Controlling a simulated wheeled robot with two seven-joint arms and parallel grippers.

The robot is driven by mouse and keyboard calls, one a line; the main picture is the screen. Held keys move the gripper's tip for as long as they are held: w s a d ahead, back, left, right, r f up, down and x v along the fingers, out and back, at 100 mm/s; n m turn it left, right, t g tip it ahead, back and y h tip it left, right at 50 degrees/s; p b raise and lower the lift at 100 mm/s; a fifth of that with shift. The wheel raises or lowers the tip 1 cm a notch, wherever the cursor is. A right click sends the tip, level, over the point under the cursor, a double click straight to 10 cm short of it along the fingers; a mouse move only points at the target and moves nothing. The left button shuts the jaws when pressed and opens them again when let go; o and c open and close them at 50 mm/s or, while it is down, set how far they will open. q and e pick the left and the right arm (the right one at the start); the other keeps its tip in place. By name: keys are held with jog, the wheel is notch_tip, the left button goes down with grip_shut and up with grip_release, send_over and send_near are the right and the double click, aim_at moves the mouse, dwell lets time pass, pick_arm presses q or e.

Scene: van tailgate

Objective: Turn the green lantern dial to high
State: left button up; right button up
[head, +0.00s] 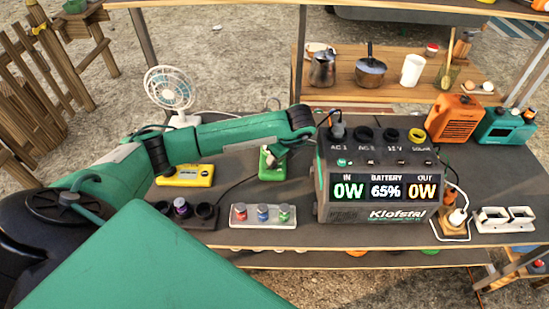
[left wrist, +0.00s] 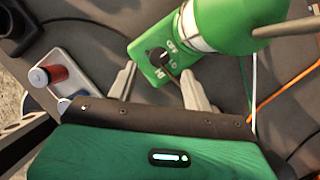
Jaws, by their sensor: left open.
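The green lantern (head: 271,166) stands on the dark table left of the power station; my left wrist partly covers it from above. In the left wrist view the lantern's green base (left wrist: 142,48) carries a black dial (left wrist: 157,57) with a light pointer mark. Small white lettering sits beside the dial, too small to read surely. My left gripper (left wrist: 157,68) is open, with one finger on each side of the dial and a gap to it. I cannot tell how far the fingertips are above the base. My right gripper is not in view.
The power station (head: 376,175) stands close right of the lantern, showing 65%. A tray of small coloured jars (head: 263,216) lies in front. A yellow device (head: 186,175) and a fan (head: 170,90) are to the left. A cable runs beside the lantern.

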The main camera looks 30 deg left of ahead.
aim_at(274, 163)
pick_arm(q)
jog(key=x, duration=0.4)
jog(key=shift+p, duration=0.3)
jog(key=shift+a+f, duration=0.2)
jog(key=shift+f, duration=0.35)
jog(key=shift+c, duration=1.1)
jog(key=c, duration=0.8)
jog(key=shift+o, duration=0.2)
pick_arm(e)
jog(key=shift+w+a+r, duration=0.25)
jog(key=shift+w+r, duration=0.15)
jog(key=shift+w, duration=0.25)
pick_arm(q)
jog(key=shift+f, duration=0.1)
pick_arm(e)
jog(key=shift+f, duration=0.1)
